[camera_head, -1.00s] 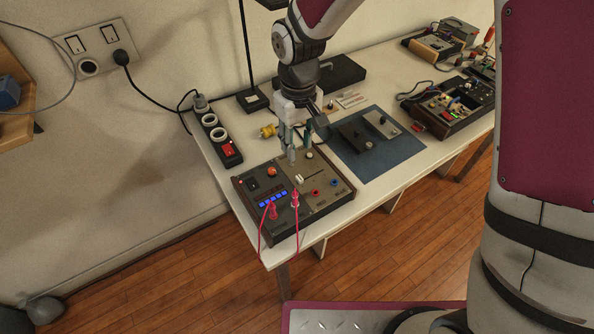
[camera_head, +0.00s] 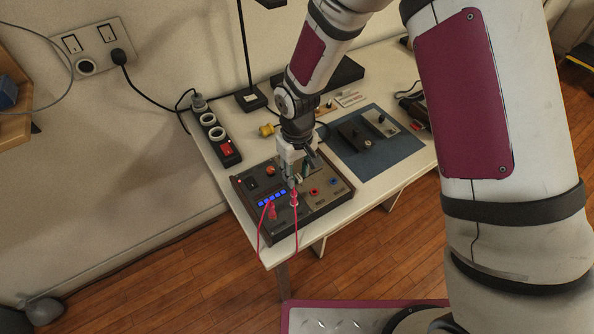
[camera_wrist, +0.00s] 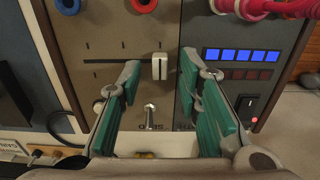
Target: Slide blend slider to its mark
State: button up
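The blend slider's white cap (camera_wrist: 159,66) stands at the right end of a dark horizontal slot in the wrist view, with short tick marks above the slot. A coloured target mark cannot be made out. My gripper (camera_wrist: 168,82) is open, its teal-padded fingers on either side of the cap's column, with a visible gap to the cap at both sides. In the head view my gripper (camera_head: 291,184) is down over the control panel (camera_head: 253,221) and hides the slider.
A metal toggle lever (camera_wrist: 150,112) stands below the slider, between my fingers. Blue (camera_wrist: 68,5) and red (camera_wrist: 143,4) sockets, blue lit squares (camera_wrist: 241,55) and a rocker switch (camera_wrist: 247,106) are nearby. Pink cables (camera_head: 296,222) hang off the panel's front.

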aim_at(320, 168)
grip_shut()
jog(key=w+d, duration=0.1)
jog(key=d, duration=0.1)
jog(key=w+d, duration=0.1)
jog(key=d, duration=0.1)
jog(key=w+d+b, duration=0.1)
jog(key=w+d, duration=0.1)
jog(key=shift+w, duration=0.1)
jog(key=shift+d, duration=0.1)
grip_release()
notch_tip(320, 168, up, 12)
dwell(0.5)
